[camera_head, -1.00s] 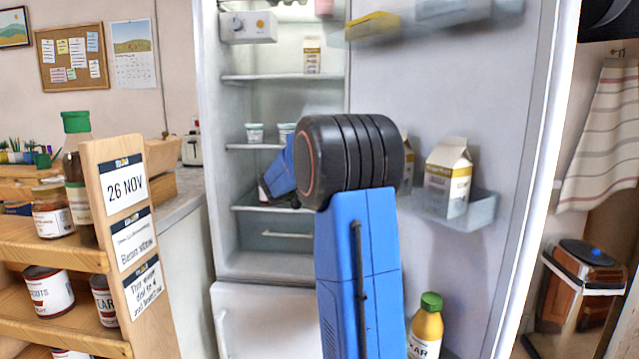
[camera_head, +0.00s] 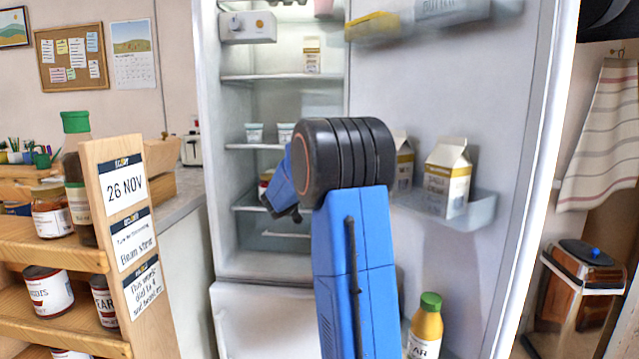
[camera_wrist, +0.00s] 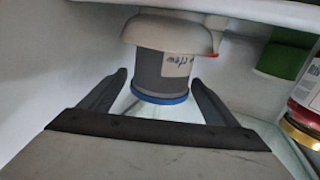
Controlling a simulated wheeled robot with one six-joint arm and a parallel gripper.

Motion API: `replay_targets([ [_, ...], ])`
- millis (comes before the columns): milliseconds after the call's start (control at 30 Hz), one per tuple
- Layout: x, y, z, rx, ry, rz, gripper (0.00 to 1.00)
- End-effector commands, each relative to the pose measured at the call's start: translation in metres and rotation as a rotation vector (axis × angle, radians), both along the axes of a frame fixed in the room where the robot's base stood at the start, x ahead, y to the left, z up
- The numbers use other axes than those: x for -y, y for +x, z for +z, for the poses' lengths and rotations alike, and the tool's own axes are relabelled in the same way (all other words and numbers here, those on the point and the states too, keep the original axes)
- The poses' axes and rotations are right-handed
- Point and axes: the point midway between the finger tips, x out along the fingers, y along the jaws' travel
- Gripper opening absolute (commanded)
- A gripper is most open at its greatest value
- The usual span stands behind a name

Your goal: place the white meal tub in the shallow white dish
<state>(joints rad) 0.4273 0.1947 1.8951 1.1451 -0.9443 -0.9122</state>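The wrist view looks upside down. In it a tub (camera_wrist: 163,72) with a blue lid and a handwritten label looks grey in shadow; I cannot tell if it is white. It appears to stand in a shallow white dish (camera_wrist: 168,32) on a fridge shelf. My gripper (camera_wrist: 158,80) is open, with one finger to either side of the tub's lid end. A slight gap shows, and contact cannot be told. In the head view my wrist hangs at the fridge's lower shelves, and the tub and dish cannot be made out.
A jar with a gold lid (camera_wrist: 304,105) and a green object (camera_wrist: 282,60) are close on the right in the wrist view. Two small tubs (camera_head: 254,132) stand on the shelf above. The open fridge door holds cartons (camera_head: 447,178). A wooden rack (camera_head: 100,240) stands left.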

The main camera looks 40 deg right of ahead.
Motion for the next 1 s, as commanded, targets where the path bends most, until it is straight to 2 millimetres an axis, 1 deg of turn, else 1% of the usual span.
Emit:
replay_targets([
  [267, 0.000, 0.000, 0.001, 0.000, 0.000, 0.000, 0.86],
  [367, 0.000, 0.000, 0.004, 0.000, -0.001, 0.000, 0.86],
  [467, -0.009, -0.003, 0.003, -0.001, 0.000, 0.001, 0.86],
  [567, -0.025, -0.007, 0.004, 0.000, -0.001, 0.004, 0.86],
  [800, -0.070, -0.021, 0.003, 0.001, 0.000, 0.004, 0.86],
  [1000, -0.099, -0.031, 0.003, 0.000, 0.000, 0.002, 0.86],
])
